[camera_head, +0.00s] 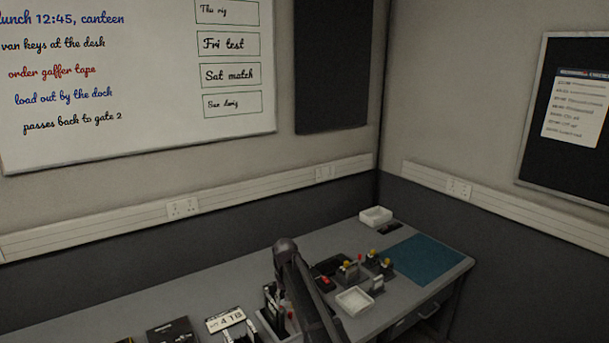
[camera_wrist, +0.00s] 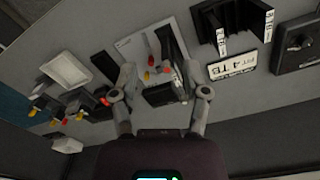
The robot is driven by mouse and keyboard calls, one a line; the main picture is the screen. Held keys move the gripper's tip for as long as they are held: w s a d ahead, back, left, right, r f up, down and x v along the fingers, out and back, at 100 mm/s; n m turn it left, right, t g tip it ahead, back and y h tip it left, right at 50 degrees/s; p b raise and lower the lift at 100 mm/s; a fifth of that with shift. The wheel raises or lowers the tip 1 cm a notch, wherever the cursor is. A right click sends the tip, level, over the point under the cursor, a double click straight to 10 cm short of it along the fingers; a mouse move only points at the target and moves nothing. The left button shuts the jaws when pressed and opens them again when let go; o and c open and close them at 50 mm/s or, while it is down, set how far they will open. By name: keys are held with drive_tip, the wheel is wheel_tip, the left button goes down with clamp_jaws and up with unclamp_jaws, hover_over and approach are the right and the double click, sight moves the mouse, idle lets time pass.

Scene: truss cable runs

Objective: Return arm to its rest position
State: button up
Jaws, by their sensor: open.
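My gripper (camera_wrist: 158,68) is open in the wrist view, its two fingers spread above the bench with nothing held between them. Beyond and between the fingers are a pale plate (camera_wrist: 146,46) with red and yellow pieces and a dark block (camera_wrist: 160,95). In the head view my dark arm reaches over the bench (camera_head: 410,310), near its middle. The fingertips cannot be made out there.
A white tray (camera_head: 355,301), several small yellow- and red-topped fittings, a white box (camera_head: 376,216) and a teal mat (camera_head: 425,259) are right of my arm. A "4 TB" label (camera_head: 225,320) and dark boxes (camera_head: 172,331) are left. Walls stand close behind the bench.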

drive_tip(key=s+d+f+m+b, duration=0.1)
drive_tip(key=s+d+f+b, duration=0.7)
drive_tip(key=s+d, duration=0.3)
drive_tip(key=s+d+f+m+b, duration=0.1)
drive_tip(key=s+d+f+b, duration=0.7)
drive_tip(key=s+d, duration=0.4)
drive_tip(key=s, duration=0.2)
drive_tip(key=shift+s, duration=0.4)
